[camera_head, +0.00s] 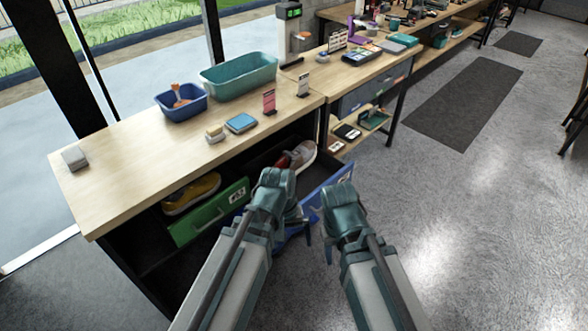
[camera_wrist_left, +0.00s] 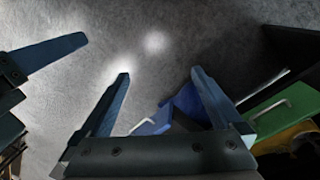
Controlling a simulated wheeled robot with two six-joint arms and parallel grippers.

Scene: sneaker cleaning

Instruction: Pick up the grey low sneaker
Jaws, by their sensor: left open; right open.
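A pale grey low sneaker (camera_head: 304,155) shows partly inside the dark shelf under the wooden counter, beside a reddish shoe part (camera_head: 283,161). My left arm and the open blue drawer front (camera_head: 338,190) are near it, and its lower part is hidden. My left gripper (camera_head: 290,229) is in front of the blue drawer, nearer to me than the sneaker. In the left wrist view my left gripper (camera_wrist_left: 163,84) is open and empty over the floor. My right gripper (camera_head: 318,236) is open to the right of it, with no object visible in it.
A yellow-brown shoe (camera_head: 192,190) sits behind the green drawer front (camera_head: 210,213). On the counter (camera_head: 130,150) stand a blue bin (camera_head: 183,105), a teal bin (camera_head: 240,77), a light-blue block (camera_head: 241,122) and small signs. The floor (camera_head: 450,215) to the right is clear.

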